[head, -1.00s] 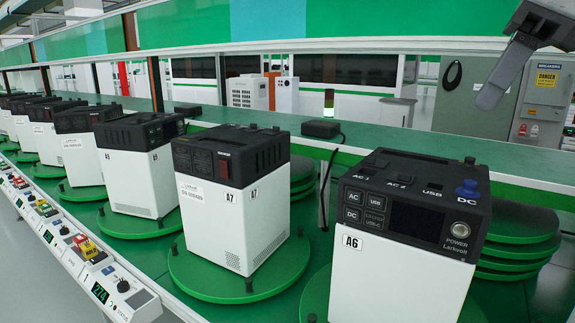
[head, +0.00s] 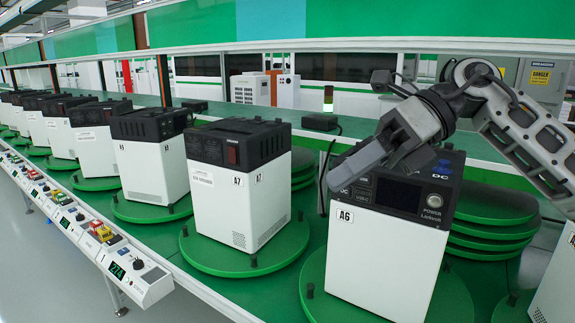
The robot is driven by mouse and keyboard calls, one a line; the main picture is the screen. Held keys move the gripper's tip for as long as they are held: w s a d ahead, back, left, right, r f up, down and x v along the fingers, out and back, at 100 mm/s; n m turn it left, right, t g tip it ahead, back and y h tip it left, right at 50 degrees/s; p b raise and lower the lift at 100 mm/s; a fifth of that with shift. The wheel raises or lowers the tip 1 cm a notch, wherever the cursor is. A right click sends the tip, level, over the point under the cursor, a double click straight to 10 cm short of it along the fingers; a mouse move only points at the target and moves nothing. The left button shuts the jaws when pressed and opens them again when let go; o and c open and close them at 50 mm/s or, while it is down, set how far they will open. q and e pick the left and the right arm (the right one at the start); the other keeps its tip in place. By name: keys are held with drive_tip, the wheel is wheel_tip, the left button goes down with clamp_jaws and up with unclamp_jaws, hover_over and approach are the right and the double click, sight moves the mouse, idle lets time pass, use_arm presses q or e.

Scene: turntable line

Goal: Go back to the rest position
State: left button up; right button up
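My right gripper (head: 362,165) shows in the head view in front of the upper part of the black-and-white power unit A6 (head: 385,258), its arm coming in from the right. Its fingers look close together, but I cannot tell whether they are fully shut; nothing is seen held in them. It hides part of the unit's black top and panel. Unit A6 stands upright on a green turntable (head: 455,303). I cannot tell whether the gripper touches it. My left gripper is not in view.
Unit A7 (head: 238,205) stands on its own turntable to the left, with several like units in a row beyond. A control strip (head: 135,280) runs along the front edge. Stacked green discs (head: 490,230) are at the right. A black adapter (head: 320,122) lies on the shelf behind.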

drive_tip(key=a+f+m+t+y, duration=0.2)
drive_tip(key=a+f+m+y, duration=0.5)
drive_tip(key=m+y, duration=0.3)
drive_tip(key=w+d+f+m+t+h, duration=0.1)
drive_tip(key=d+f+m+t+h, duration=0.25)
drive_tip(key=f+m+t, duration=0.7)
drive_tip(key=w+d+f+m+t+h, duration=0.25)
drive_tip(key=f+m+t+h, duration=0.45)
drive_tip(key=m, duration=0.6)
drive_tip(key=s+d+f+m+g+h, duration=0.3)
drive_tip(key=s+f+m, duration=0.3)
drive_tip(key=s+f, duration=0.4)
drive_tip(key=s+d+f+m+g+h, duration=0.4)
drive_tip(key=s+f, duration=0.5)
drive_tip(key=f, duration=0.6)
drive_tip(key=shift+s+d+m+h, duration=0.4)
drive_tip(key=shift+d+m+h, duration=0.15)
drive_tip(key=shift+d+m, duration=0.6)
drive_tip(key=shift+a, duration=0.15)
